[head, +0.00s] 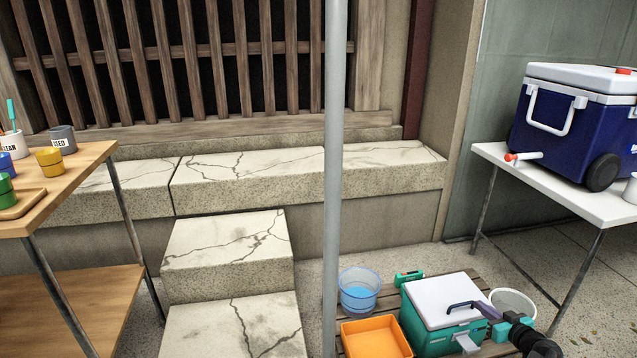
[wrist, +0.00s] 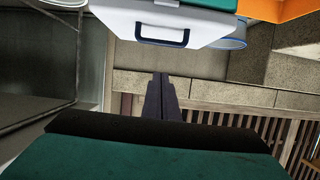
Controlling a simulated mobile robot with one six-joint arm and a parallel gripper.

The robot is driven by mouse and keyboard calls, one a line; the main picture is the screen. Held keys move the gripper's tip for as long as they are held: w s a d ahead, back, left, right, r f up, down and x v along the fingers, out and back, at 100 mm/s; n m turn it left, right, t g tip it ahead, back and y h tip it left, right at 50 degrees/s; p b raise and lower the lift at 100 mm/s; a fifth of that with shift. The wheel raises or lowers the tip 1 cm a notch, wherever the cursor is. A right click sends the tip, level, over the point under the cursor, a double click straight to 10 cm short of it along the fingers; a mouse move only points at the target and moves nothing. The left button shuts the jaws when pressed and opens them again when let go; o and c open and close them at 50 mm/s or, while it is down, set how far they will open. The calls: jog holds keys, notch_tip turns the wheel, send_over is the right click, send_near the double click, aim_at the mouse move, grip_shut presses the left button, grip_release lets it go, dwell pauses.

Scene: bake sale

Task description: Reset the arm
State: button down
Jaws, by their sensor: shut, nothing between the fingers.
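My gripper (head: 483,306) is at the lower right in the head view, with its dark fingers in front of the white lid of a teal cooler box (head: 424,322). In the wrist view the fingers of my gripper (wrist: 160,78) are together and hold nothing. The cooler's white lid (wrist: 115,16) and its dark blue handle (wrist: 162,42) appear above the fingertips there, apart from them in the picture. I cannot tell the exact gap in the head view.
A slatted pallet (head: 455,280) holds the cooler, an orange bin (head: 376,337), a blue tub (head: 359,290) and a white bucket (head: 514,303). A pole (head: 334,180) stands left of them. A white table (head: 560,190) carries a blue cooler (head: 570,110); a wooden table (head: 75,170) is left.

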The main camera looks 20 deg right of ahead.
jog(key=w+a+f+g+y+p, duration=0.15)
jog(key=a+p, duration=0.25)
jog(key=a, duration=0.6)
jog(key=w+a+f+g+y+p, duration=0.1)
jog(key=a+f+g+y+p, duration=0.15)
jog(key=a, duration=0.75)
jog(key=w+a+f+g+y+p, duration=0.15)
jog(key=a+p, duration=0.25)
jog(key=a, duration=0.6)
jog(key=s+a+g+y+p, duration=0.1)
jog(key=s+a+g+p, duration=0.25)
jog(key=a, duration=0.35)
jog(key=s+a+g+y+p, duration=0.1)
jog(key=s+a+g+p, duration=0.3)
jog(key=a, duration=0.4)
jog(key=s+a+r+g+h+p, duration=0.2)
jog(key=s+a+p, duration=0.1)
jog(key=s, duration=0.4)
jog(key=s+a+r+g+h+p, duration=0.2)
jog(key=s+p, duration=0.3)
jog(key=s, duration=0.2)
jog(key=s+a+r+n+g+h+p, duration=0.1)
jog(key=s+a+r+g+h+p, duration=0.1)
jog(key=s, duration=0.5)
jog(key=shift+a+r+g+p, duration=0.3)
jog(key=shift+a+p, duration=0.55)
jog(key=shift+p, duration=0.1)
